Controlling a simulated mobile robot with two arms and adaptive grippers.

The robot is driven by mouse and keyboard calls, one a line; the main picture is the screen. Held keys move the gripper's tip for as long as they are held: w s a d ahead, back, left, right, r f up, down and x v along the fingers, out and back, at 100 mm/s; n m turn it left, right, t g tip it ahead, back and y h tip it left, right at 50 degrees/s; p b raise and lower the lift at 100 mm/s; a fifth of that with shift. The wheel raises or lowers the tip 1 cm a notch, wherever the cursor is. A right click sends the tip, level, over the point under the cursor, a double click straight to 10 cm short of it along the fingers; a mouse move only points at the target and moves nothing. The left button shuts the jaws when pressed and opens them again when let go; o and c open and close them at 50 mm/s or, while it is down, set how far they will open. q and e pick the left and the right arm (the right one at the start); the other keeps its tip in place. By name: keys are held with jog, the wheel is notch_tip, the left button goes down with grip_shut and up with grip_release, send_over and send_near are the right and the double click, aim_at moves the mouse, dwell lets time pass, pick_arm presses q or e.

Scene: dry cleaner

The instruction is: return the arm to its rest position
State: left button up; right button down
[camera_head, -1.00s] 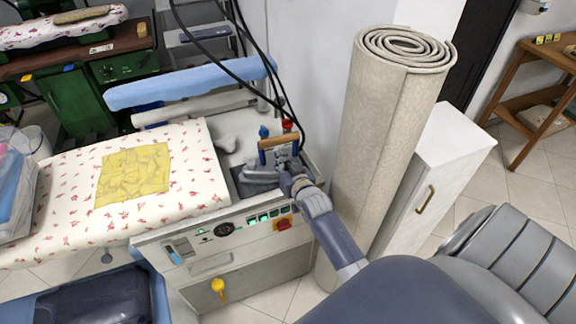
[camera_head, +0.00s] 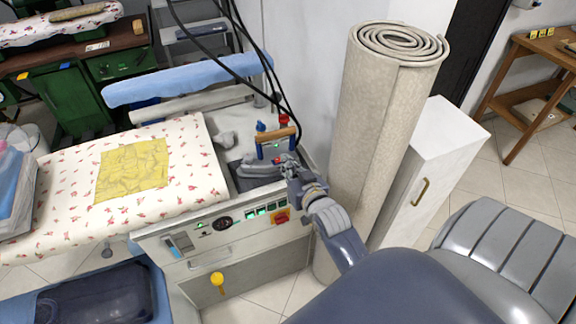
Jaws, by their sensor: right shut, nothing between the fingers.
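My right gripper (camera_head: 287,164) is shut and empty at the right end of the ironing station, just in front of the iron. My right arm reaches up to it from the bottom right. The iron (camera_head: 262,163), grey with a wooden handle, rests on its stand and looks apart from the gripper, though the gripper covers part of its near right side. My left gripper and left arm are not in view.
The ironing board (camera_head: 75,205) with a flowered cover holds a yellow cloth (camera_head: 132,170). A rolled carpet (camera_head: 375,140) stands close to my right arm, beside a white cabinet (camera_head: 432,170). Black cables (camera_head: 240,72) hang above the iron.

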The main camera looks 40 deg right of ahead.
jog(key=shift+f, duration=0.1)
dwell(0.5)
jog(key=s+a+f+n+g+y+b, duration=0.1)
jog(key=s+a+f+g, duration=0.15)
jog(key=f, duration=0.85)
jog(key=s+a+f+n+g+y+b, duration=0.1)
jog(key=s+a+f+g, duration=0.2)
jog(key=f, duration=0.7)
jog(key=s+a+f+n+g+y+b, duration=0.1)
jog(key=s+a+f, duration=0.3)
jog(key=f, duration=0.7)
jog(key=s+f+n+g, duration=0.1)
jog(key=s+f+g, duration=0.1)
jog(key=s+f, duration=0.5)
jog(key=s+a+f+n+g+b, duration=0.1)
jog(key=s+f+g, duration=0.2)
jog(key=s+f, duration=0.4)
jog(key=s+f+n+g+b, duration=0.1)
jog(key=s+f, duration=0.6)
jog(key=s, duration=1.2)
jog(key=shift+s+a+f+g, duration=0.35)
jog(key=shift+a+f+g, duration=0.05)
jog(key=shift+g, duration=0.25)
